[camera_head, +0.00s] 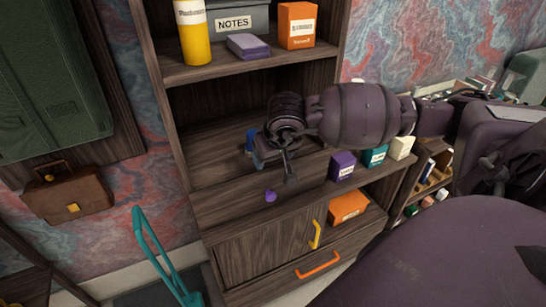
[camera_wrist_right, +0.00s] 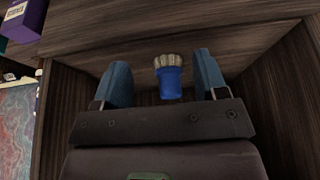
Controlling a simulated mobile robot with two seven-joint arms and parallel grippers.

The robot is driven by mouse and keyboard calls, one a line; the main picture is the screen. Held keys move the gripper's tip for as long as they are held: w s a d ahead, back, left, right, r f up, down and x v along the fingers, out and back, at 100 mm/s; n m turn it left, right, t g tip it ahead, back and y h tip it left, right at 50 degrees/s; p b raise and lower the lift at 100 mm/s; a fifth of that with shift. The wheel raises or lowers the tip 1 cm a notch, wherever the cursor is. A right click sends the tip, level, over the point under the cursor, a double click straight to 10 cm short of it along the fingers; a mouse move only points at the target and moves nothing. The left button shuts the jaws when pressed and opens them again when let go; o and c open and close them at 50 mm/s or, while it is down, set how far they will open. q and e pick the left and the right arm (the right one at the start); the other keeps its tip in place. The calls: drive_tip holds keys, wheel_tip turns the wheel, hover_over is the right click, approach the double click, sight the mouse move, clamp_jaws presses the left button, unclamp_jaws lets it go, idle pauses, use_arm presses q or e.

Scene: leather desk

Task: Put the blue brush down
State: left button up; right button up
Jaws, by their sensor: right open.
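The blue brush (camera_wrist_right: 171,82) has a short blue handle and pale bristles in the right wrist view. It is between the two spread blue-grey fingers of my right gripper (camera_wrist_right: 164,80), with a gap on each side. In the head view a bit of the blue brush (camera_head: 249,138) shows at the left of my right gripper (camera_head: 259,154), inside the open middle bay of the wooden shelf (camera_head: 215,166). My right gripper is open and not closed on the brush. Whether the brush touches the shelf board is unclear. My left gripper is not in view.
A small purple object (camera_head: 270,196) lies near the shelf's front edge. A purple box (camera_head: 342,166), teal box (camera_head: 374,156) and cream box (camera_head: 401,148) stand to the right. Above are a yellow bottle (camera_head: 193,33) and orange box (camera_head: 297,25). The board left of the gripper is clear.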

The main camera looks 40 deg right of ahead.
drive_tip(key=s+a+f+m+t+y, duration=0.15)
drive_tip(key=s+a+m+y, duration=0.25)
drive_tip(key=a+m+y, duration=0.55)
drive_tip(key=s+a+f+m+t+y, duration=0.15)
drive_tip(key=s+a+m+y, duration=0.25)
drive_tip(key=a+m+y, duration=0.5)
drive_tip(key=d+f+m+t+h, duration=0.35)
drive_tip(key=m+t+h, duration=0.2)
drive_tip(key=m, duration=1.05)
drive_tip(key=d+f+m+t+h, duration=0.35)
drive_tip(key=m+h, duration=0.25)
drive_tip(key=m, duration=1)
drive_tip(key=s+d+f+m+g+h, duration=0.2)
drive_tip(key=s+f+m+h, duration=0.1)
drive_tip(key=s+f+m, duration=0.2)
drive_tip(key=s+d+f+m+g+h, duration=0.2)
drive_tip(key=s+f+m, duration=0.3)
drive_tip(key=f+m, duration=0.3)
drive_tip(key=m+g+h, duration=0.1)
drive_tip(key=m, duration=0.3)
drive_tip(key=shift+s+f+m, duration=0.35)
drive_tip(key=shift+f, duration=0.05)
